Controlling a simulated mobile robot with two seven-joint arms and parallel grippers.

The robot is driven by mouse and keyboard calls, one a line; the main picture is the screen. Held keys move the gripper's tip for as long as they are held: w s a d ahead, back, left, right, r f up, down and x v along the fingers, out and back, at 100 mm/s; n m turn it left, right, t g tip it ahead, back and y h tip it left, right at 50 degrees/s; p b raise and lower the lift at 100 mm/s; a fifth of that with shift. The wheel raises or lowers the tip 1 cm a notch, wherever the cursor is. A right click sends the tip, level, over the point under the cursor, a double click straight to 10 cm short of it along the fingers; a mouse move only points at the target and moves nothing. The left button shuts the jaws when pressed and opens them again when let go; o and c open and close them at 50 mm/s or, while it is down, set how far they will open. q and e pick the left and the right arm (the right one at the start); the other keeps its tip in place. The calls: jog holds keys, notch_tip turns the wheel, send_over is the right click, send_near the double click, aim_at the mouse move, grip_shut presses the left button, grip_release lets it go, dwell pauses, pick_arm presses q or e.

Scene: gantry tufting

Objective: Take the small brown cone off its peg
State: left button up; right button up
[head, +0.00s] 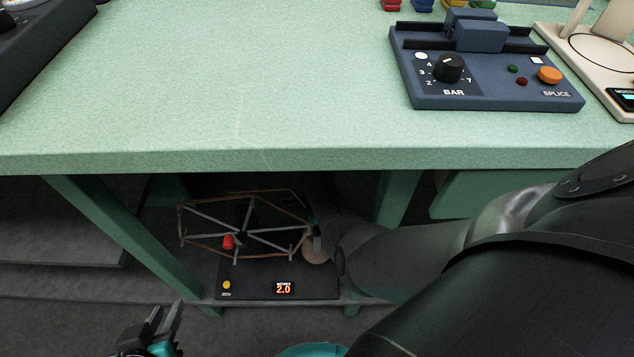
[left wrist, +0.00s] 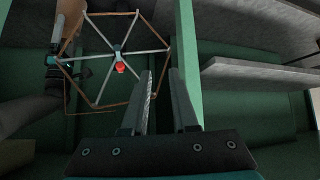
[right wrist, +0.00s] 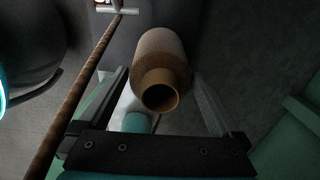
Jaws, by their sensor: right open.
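The small brown cone (right wrist: 160,52) lies between the spread fingers of my right gripper (right wrist: 160,105) in the right wrist view, its narrow hollow end toward the camera. I cannot tell whether either finger touches it, and its peg is hidden. In the head view a tan round part (head: 316,250), probably the cone, shows under the table beside a dark base. My right gripper is mostly hidden there by my arm. My left gripper (head: 164,322) is open and empty low at the left of the head view; its fingers also show apart in the left wrist view (left wrist: 162,98).
A spoked reel wound with brown yarn (head: 245,225) stands on a black base (head: 255,285) with display "2.0", close to the cone. A green table leg (head: 130,245) and the tabletop edge (head: 250,160) bound the space. A blue splice device (head: 490,80) stands on the table.

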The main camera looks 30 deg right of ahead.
pick_arm(q)
jog(key=shift+w+d+t+h, duration=0.35)
jog(key=shift+d+t, duration=0.15)
jog(key=shift+d, duration=0.15)
pick_arm(e)
jog(key=shift+f, duration=0.4)
jog(key=shift+c, duration=0.2)
grip_shut()
dwell(0.7)
pick_arm(q)
jog(key=shift+r, duration=0.2)
pick_arm(e)
jog(key=shift+r, duration=0.2)
pick_arm(q)
jog(key=shift+r+p, duration=0.45)
jog(key=shift+r, duration=0.1)
pick_arm(e)
jog(key=shift+r, duration=0.45)
